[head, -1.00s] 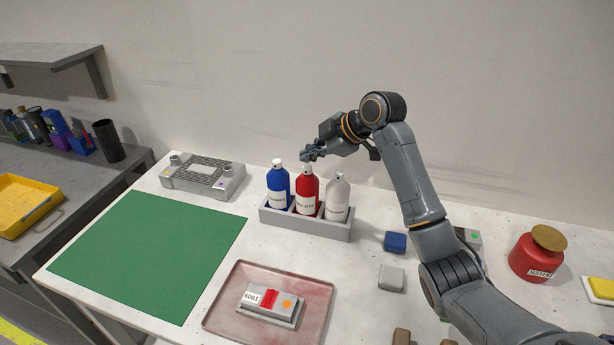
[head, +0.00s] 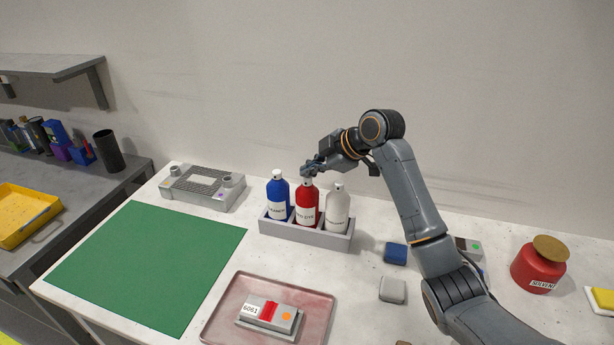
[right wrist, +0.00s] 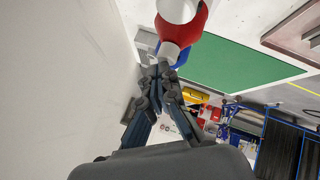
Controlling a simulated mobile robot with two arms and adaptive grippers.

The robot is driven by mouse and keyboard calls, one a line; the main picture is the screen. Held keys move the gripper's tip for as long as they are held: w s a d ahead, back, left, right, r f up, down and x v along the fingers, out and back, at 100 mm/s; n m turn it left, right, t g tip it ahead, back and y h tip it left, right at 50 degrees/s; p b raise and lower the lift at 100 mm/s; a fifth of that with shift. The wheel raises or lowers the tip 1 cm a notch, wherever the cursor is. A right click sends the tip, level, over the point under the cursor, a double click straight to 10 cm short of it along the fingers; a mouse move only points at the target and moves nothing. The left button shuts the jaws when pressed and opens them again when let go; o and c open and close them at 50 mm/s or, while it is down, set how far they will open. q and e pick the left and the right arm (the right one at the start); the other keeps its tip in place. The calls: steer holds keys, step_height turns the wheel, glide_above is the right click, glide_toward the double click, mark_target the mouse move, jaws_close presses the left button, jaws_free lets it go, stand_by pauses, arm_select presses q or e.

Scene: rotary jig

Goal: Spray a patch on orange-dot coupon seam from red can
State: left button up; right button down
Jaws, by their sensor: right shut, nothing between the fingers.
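The red can (head: 307,206) stands upright in a grey rack (head: 303,231), between a blue can (head: 278,199) and a white can (head: 337,210). My right gripper (head: 308,171) is shut and empty, its fingertips at the red can's top; I cannot tell whether they touch. In the right wrist view, the red can (right wrist: 184,28) shows just beyond the shut fingertips (right wrist: 158,70). The orange-dot coupon (head: 286,317), marked 6061, lies in a grey holder on a pinkish tray (head: 227,316). A red patch (head: 267,312) crosses its middle. My left gripper is out of view.
A green mat (head: 145,262) lies at left, with a grey device (head: 202,188) behind it. Blue (head: 395,253) and grey (head: 392,289) blocks lie near my right arm. A red solvent jar (head: 537,266) stands at right. The wall is close behind the cans.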

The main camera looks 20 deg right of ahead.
mark_target(311, 179)
stand_by(0.6)
steer(key=shift+s+f, duration=0.1)
steer(key=shift+f, duration=0.35)
steer(key=shift+r+p, duration=0.25)
steer(key=shift+p, duration=0.45)
step_height(311, 179, up, 6)
steer(key=p, duration=0.6)
steer(key=shift+r, duration=0.15)
